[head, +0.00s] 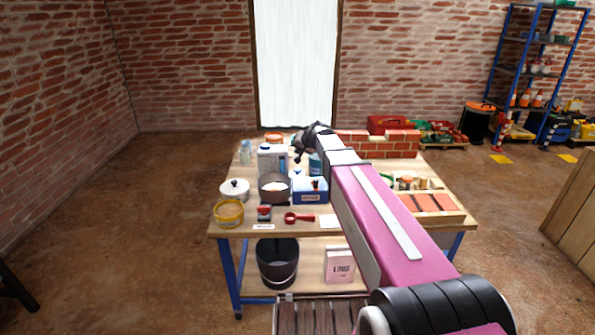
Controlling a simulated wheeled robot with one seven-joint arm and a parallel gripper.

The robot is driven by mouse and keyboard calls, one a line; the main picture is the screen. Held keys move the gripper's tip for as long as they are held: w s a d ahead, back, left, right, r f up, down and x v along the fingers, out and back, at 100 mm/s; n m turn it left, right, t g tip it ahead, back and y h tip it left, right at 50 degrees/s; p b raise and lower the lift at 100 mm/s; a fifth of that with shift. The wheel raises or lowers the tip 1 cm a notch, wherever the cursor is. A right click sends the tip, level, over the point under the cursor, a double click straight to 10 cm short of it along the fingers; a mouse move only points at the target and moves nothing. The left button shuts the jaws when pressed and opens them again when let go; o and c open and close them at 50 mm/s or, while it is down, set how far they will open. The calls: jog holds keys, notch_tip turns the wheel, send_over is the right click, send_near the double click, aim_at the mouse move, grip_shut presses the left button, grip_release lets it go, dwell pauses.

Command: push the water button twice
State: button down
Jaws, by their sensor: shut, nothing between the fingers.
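My pink arm reaches forward over the worktable, and my gripper (298,155) is a small dark shape at its far end. It is shut and empty, above the back middle of the table. Just left of it stands a grey-white box-shaped unit (266,163) with a dark round pan (274,188) in front of it. I cannot make out a water button; it is too small to tell or hidden behind my gripper and arm. Whether my gripper touches the unit cannot be told.
The wooden worktable (235,233) also holds a white lidded pot (234,189), a yellow tub (229,213), a red-handled tool (298,217) and a blue box (309,196). A small brick wall (385,145) stands at the back right. A black bucket (277,262) sits below.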

aim_at(299, 169)
notch_tip(299, 169, up, 3)
jog(key=shift+s+r, duration=0.1)
dwell(0.3)
jog(key=shift+f, duration=4.4)
jog(key=shift+f, duration=0.1)
jog(key=shift+f, duration=0.3)
jog(key=shift+f, duration=0.65)
jog(key=shift+r, duration=1.1)
